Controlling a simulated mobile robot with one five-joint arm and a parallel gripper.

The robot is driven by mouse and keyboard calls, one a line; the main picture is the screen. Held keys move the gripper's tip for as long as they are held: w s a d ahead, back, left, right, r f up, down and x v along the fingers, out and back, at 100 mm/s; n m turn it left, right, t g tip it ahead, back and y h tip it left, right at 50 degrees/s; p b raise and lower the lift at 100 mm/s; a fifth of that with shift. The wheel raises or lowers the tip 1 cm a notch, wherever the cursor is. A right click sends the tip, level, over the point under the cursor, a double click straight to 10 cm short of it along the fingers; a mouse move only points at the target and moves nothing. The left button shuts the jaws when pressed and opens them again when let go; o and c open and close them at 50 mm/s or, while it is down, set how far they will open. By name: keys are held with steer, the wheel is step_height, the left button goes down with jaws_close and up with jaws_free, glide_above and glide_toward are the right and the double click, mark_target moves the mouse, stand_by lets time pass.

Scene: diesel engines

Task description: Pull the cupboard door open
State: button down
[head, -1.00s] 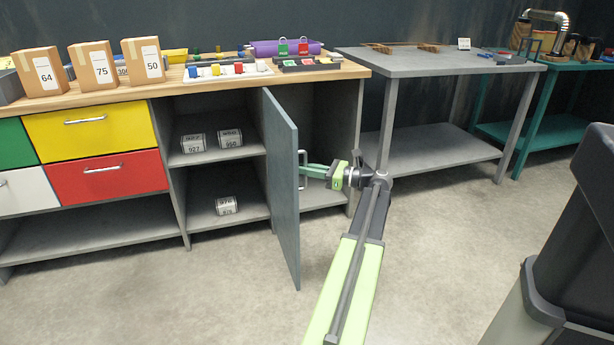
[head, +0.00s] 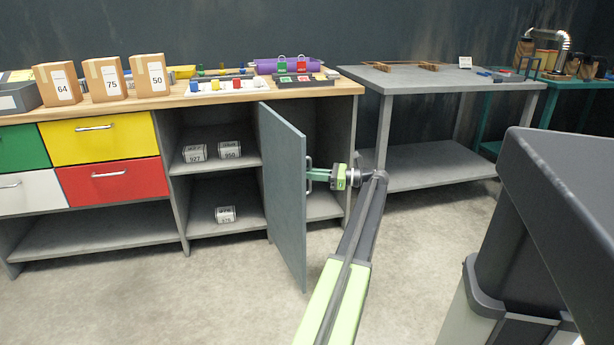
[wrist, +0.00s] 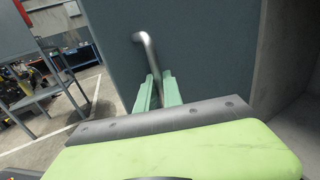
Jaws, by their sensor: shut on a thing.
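The grey cupboard door (head: 283,190) stands well ajar, swung out from the cabinet under the wooden worktop. The cupboard interior (head: 222,165) shows to its left, with a few small labelled boxes on two shelves. My gripper (head: 313,174) is at the door's right-hand face, shut on the metal handle (head: 308,165). In the wrist view the green fingers (wrist: 157,92) close around the lower part of the bent handle bar (wrist: 147,50); the exact contact is partly hidden. The door panel (wrist: 200,55) fills the middle of that view.
A grey table (head: 440,76) with a lower shelf stands right of the cabinet. A dark bin-like body (head: 550,200) fills the right foreground. Drawers (head: 100,145) are at the left. The floor (head: 160,300) before the cabinet is clear.

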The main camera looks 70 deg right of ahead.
steer(key=c, duration=1.8)
jaws_free()
steer(key=shift+w+d, duration=0.1)
steer(key=shift+d, duration=0.1)
steer(key=shift+o, duration=0.2)
steer(key=shift+f, duration=0.1)
steer(key=s+d, duration=0.2)
steer(key=s, duration=1.5)
steer(key=shift+s, duration=0.3)
